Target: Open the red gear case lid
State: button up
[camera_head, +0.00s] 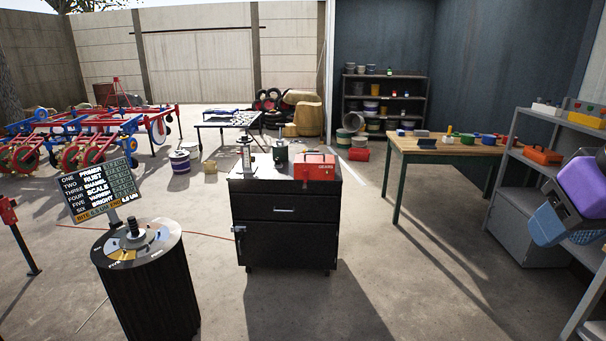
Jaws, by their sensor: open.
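The red gear case (315,167) sits on the right part of the top of a black cabinet (285,217) in the middle of the head view. It is a small red box with lettering and a dark part on its upper side. Its lid looks shut, though the case is small in the picture. No gripper fingers can be made out. A purple and blue part at the right edge looks like my arm, far to the right of the case and apart from it.
A dark canister (281,151) and an upright metal device (246,156) stand left of the case. A black drum (150,288) with a sign (101,190) stands front left. A wooden workbench (437,147) and grey shelves (541,168) are at right. The floor before the cabinet is clear.

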aim_at(308, 158)
jog(key=i, duration=3.6)
jog(key=z, duration=0.05)
